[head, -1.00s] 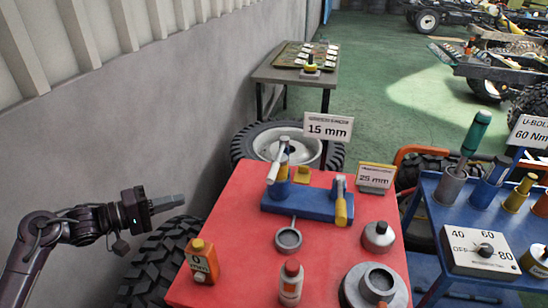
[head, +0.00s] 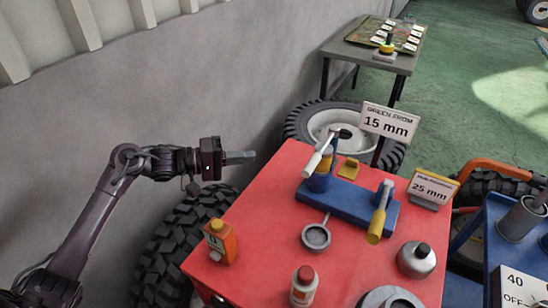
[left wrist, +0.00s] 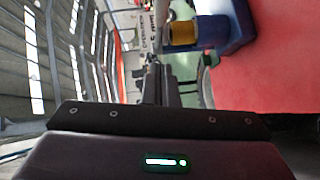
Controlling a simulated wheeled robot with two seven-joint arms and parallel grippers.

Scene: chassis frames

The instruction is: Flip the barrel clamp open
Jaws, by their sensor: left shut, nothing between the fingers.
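A blue clamp fixture (head: 350,202) sits toward the back of the red table. It carries a post with a white-ended lever (head: 320,157) on its left, tilted up, and a second post with a yellow-handled lever (head: 379,217) on its right, angled down toward the front. I cannot tell which of them is the barrel clamp. My left gripper (head: 240,157) is shut and empty, off the table's left side, pointing right and apart from the fixture. In the left wrist view its fingers (left wrist: 156,84) are together, with a yellow part (left wrist: 184,33) and blue post beyond. My right gripper is out of view.
On the red table (head: 262,205) stand an orange bottle (head: 221,241), a grey ring tool (head: 316,237), a red-capped bottle (head: 303,288) and a metal pot (head: 416,259). Signs reading 15 mm (head: 390,122) and 25 mm (head: 433,188) stand behind. A wall is at left.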

